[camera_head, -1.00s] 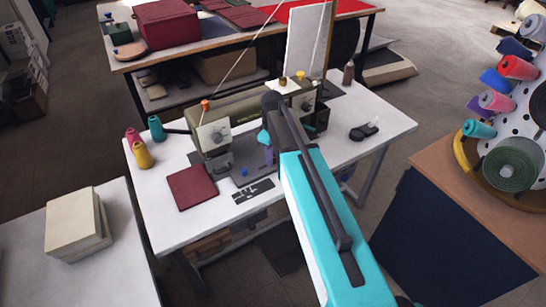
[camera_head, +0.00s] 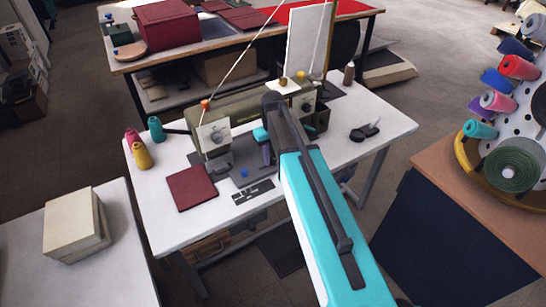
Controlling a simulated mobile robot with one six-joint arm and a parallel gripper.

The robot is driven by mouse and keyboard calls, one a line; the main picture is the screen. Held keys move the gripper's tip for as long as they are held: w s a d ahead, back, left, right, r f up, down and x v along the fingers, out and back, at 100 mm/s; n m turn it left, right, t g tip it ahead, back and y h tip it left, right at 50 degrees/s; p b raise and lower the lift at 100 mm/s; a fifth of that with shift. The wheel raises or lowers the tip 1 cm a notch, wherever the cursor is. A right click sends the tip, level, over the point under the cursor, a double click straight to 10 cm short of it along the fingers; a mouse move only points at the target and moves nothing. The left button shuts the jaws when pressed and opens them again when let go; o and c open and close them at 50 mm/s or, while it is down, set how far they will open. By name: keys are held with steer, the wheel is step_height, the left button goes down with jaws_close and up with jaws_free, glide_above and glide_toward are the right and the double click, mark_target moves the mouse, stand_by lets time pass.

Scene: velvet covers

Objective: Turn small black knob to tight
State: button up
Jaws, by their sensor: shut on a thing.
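An olive-green sewing machine (camera_head: 238,110) stands on a white table, with a pale face plate and a dial (camera_head: 216,137) at its left end. My teal and dark grey arm reaches over its middle from the lower right. My gripper (camera_head: 267,153) is small and partly hidden at the front of the machine, below the teal wrist part. It is shut, apparently on the small black knob. The knob itself is hidden behind my gripper and arm, so its turn cannot be seen.
A dark red cloth piece (camera_head: 192,188), a dark marked plate (camera_head: 253,192) and thread cones (camera_head: 142,155) lie or stand left of my arm. A black tool (camera_head: 364,132) lies at right. Stacked pale blocks (camera_head: 72,222) sit on the left table (camera_head: 110,275).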

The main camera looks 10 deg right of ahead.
mark_target(273, 158)
steer(key=o, duration=1.1)
steer(key=shift+r, duration=0.2)
steer(key=shift+r+b, duration=1.45)
steer(key=shift+r, duration=5.25)
